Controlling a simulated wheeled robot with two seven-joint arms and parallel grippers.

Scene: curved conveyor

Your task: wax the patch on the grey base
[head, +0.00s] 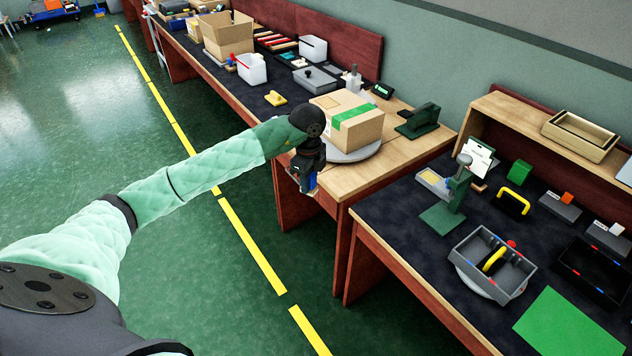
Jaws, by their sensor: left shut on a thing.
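My left gripper (305,180) hangs beside the front edge of the wooden table section, left of the round grey turntable (372,149). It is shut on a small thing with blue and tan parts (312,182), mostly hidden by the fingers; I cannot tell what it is. I cannot single out the patch on a grey base for certain. A pale grey piece with a tan rectangle (433,182) lies on the dark mat to the right. My right gripper is not in view.
A cardboard box with green tape (350,122) stands on the turntable. A green press-like stand (450,200) and a grey tray with a yellow handle (470,247) stand on the right bench. The green floor (200,300) on the left is clear.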

